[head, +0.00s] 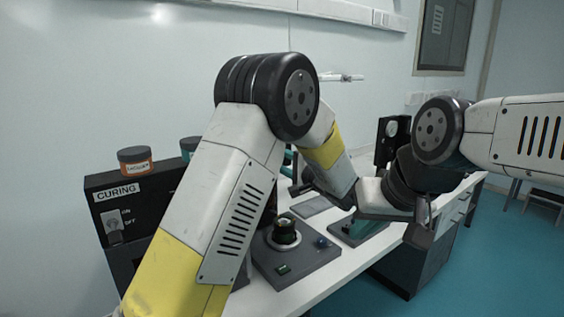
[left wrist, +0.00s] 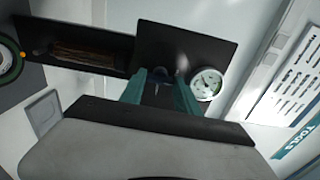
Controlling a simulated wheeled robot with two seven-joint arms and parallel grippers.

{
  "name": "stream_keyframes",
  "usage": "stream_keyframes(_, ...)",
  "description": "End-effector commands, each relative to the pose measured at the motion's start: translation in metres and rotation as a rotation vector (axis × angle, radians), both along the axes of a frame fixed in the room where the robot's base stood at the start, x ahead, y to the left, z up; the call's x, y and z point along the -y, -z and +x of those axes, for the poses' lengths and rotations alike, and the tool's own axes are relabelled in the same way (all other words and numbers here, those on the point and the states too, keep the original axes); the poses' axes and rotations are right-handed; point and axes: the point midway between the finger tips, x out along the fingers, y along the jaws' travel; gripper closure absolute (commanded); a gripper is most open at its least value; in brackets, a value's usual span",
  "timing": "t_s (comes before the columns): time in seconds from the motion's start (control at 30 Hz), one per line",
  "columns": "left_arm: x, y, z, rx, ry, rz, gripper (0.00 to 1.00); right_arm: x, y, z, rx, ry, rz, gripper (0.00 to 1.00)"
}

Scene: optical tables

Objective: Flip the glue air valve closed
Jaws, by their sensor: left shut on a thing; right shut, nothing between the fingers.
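In the left wrist view my left gripper (left wrist: 158,90) has its two teal fingers closed around a small dark part (left wrist: 162,73) in front of a dark panel. This looks like the handle of the glue air valve, but its position is mostly hidden by the fingers. A round white pressure gauge (left wrist: 207,83) sits just right of the fingertips. It also shows on a dark upright panel in the head view (head: 392,129). In the head view my left fingertips are not clear behind the arms. My right gripper (head: 421,232) is shut and empty at the table's right edge.
A curing box (head: 98,208) with a switch stands at the left, with an orange-labelled jar (head: 136,160) on top. A dark fixture plate (head: 305,262) with a round holder lies mid-table. A grey pad (left wrist: 43,112) lies near it.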

Motion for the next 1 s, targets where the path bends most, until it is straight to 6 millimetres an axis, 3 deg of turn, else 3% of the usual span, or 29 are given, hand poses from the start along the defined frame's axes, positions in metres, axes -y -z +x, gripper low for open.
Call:
stream_keyframes(0.57, 0.0007, 0.0015, -0.0006, 0.019, 0.001, -0.031, 1.00, 0.0000, 0.0000, 0.0000, 0.000, 0.000, 0.000, 1.00)
stream_keyframes(0.6, 0.0007, 0.0015, -0.0006, 0.018, 0.001, -0.030, 0.60, 0.0000, 0.0000, 0.0000, 0.000, 0.000, 0.000, 1.00)
stream_keyframes(0.7, 0.0005, 0.0013, -0.0006, 0.018, 0.001, -0.030, 0.40, 0.0000, 0.0000, 0.0000, 0.000, 0.000, 0.000, 1.00)
stream_keyframes(1.0, 0.0005, 0.0005, -0.0005, 0.020, 0.000, -0.029, 0.40, 0.0000, 0.0000, 0.0000, 0.000, 0.000, 0.000, 1.00)
